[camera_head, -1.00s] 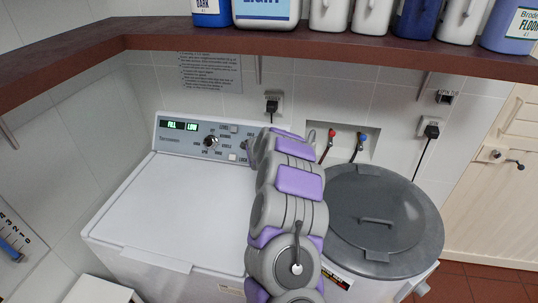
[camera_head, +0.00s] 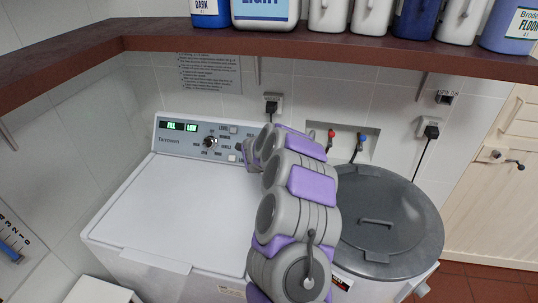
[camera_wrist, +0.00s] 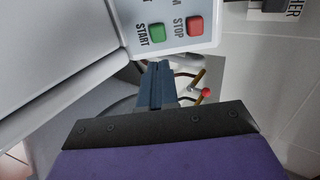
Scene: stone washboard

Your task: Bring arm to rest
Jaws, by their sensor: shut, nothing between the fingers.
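My grey and purple arm (camera_head: 300,215) rises in front of the white washing machine (camera_head: 185,205), along its right side, in the head view. Its far end leans toward the right of the control panel (camera_head: 208,138). The fingertips are hidden in the head view. In the wrist view my gripper (camera_wrist: 158,84) is shut and empty. Its blue-grey fingers point toward the edge of the panel, near the green START button (camera_wrist: 157,33) and the red STOP button (camera_wrist: 195,26). I cannot tell whether they touch anything.
A grey-lidded round tub (camera_head: 375,215) stands right of the machine. Red and blue taps (camera_head: 362,138) sit in a wall recess behind it. A brown shelf (camera_head: 330,48) with several bottles crosses above. The machine's lid is bare.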

